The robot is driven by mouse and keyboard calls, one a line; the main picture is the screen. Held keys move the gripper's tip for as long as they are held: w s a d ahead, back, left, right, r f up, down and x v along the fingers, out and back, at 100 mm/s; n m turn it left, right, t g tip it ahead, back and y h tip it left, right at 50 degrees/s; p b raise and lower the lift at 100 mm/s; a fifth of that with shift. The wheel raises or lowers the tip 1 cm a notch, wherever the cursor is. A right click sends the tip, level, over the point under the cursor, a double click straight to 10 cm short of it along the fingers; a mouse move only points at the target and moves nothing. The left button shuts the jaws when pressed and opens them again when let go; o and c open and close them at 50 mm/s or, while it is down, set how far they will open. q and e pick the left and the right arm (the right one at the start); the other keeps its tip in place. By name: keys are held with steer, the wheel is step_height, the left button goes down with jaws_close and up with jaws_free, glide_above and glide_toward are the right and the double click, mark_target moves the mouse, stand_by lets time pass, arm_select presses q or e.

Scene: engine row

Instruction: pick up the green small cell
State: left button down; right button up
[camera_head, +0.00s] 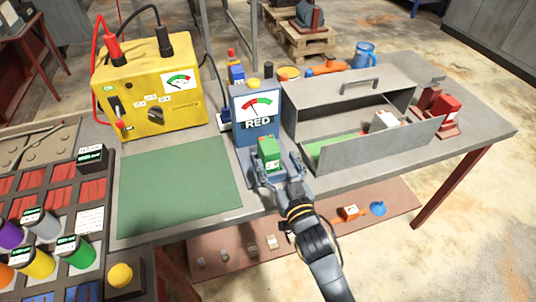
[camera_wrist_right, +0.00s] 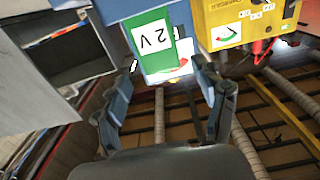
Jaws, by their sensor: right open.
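The green small cell (camera_head: 268,149) stands upright in the front of the blue-grey tester (camera_head: 243,106), under a dial and the word RED. In the right wrist view the green cell (camera_wrist_right: 152,45) shows a white "2 V" label, upside down. My right gripper (camera_head: 277,175) is open in front of the tester, its fingers on either side of the cell's lower front. In the right wrist view the fingers of my right gripper (camera_wrist_right: 165,68) spread around the cell's end, with gaps visible. The cell's lower part is partly hidden in the head view. My left gripper is out of view.
A grey open metal box (camera_head: 360,146) stands right of the tester. A yellow meter box (camera_head: 150,90) with cables stands at back left. A green mat (camera_head: 178,188) lies clear. A tray with coloured cells (camera_head: 75,251) is at left. Red blocks (camera_head: 441,108) stand at right.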

mark_target(268, 143)
steer(key=shift+p+x, duration=0.7)
steer(key=shift+x, duration=2.75)
steer(key=shift+s+a+r, duration=0.1)
steer(key=shift+a+r, duration=0.05)
jaws_close()
steer(key=shift+r, duration=0.2)
